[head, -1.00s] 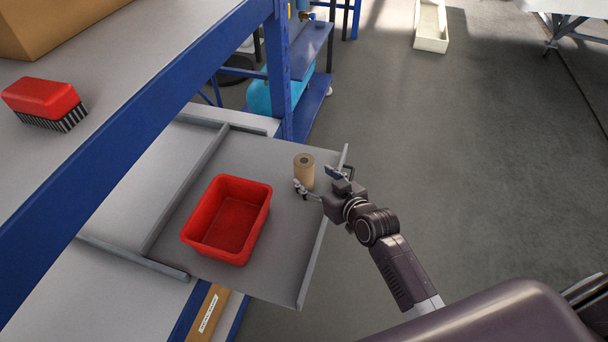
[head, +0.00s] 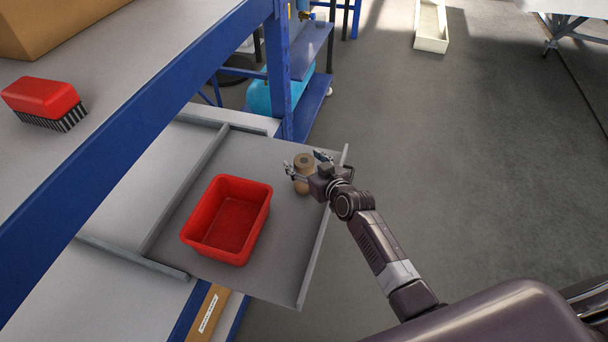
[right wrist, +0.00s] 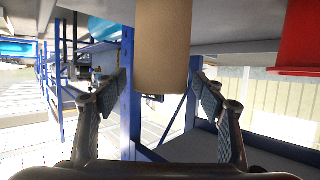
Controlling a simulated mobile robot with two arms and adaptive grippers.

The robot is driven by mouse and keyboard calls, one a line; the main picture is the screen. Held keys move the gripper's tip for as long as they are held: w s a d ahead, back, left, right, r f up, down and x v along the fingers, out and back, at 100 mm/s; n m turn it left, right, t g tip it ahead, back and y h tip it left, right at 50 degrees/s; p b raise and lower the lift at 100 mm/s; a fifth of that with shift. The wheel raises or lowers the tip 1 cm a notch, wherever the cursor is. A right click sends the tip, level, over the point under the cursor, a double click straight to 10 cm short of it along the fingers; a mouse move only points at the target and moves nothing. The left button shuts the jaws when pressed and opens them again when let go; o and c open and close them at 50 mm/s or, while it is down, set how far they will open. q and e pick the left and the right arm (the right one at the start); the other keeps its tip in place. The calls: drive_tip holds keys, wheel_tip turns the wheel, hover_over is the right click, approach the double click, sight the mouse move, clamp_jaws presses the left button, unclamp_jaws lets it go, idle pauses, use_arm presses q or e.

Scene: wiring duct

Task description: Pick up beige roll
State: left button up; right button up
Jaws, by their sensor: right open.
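The beige roll (head: 303,161) stands upright on the grey pull-out shelf (head: 283,255), right of the red bin (head: 262,214). My right gripper (head: 304,163) is at the roll in the head view, its fingers on either side of it and partly covering it. In the right wrist view the roll (right wrist: 163,45) hangs in from the top, between the two open fingers (right wrist: 160,90). I see gaps between the roll and the fingers there. The red bin also shows at the upper right of that view (right wrist: 298,35). My left gripper is not in view.
The shelf has raised edges (head: 318,255) on its sides. A blue-framed bench (head: 110,150) with a red brush (head: 42,97) and a cardboard box (head: 50,25) rises at the left.

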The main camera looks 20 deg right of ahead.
drive_tip(key=c, duration=1.4)
drive_tip(key=shift+r, duration=0.1)
